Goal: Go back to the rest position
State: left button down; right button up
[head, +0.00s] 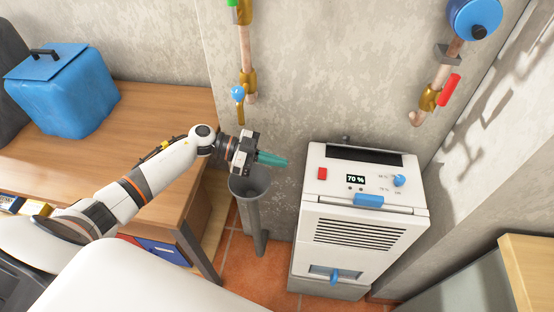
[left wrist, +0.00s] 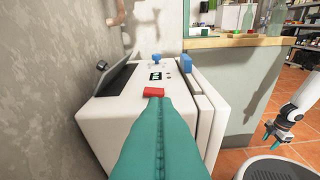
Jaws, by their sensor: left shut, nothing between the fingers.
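My left gripper (head: 285,161) reaches in from the left in the head view, over a grey drain funnel. Its teal fingers are shut with nothing between them and point right, a little short of the white dehumidifier (head: 345,235). In the left wrist view the shut fingers (left wrist: 157,112) fill the lower middle and point toward the dehumidifier's red button (left wrist: 154,91). My right gripper (left wrist: 272,133) shows small at the right edge of that view, teal fingers down, clear of the machine; its opening is too small to judge.
The dehumidifier's display (head: 355,179) reads 70 %, beside a blue knob (head: 399,180). The grey drain funnel (head: 249,187) stands close under my left gripper. A wooden table (head: 180,110) with a blue cooler bag (head: 68,95) is at left. Pipes with valves (head: 429,97) line the wall.

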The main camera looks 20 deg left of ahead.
jog(key=shift+d, duration=0.25)
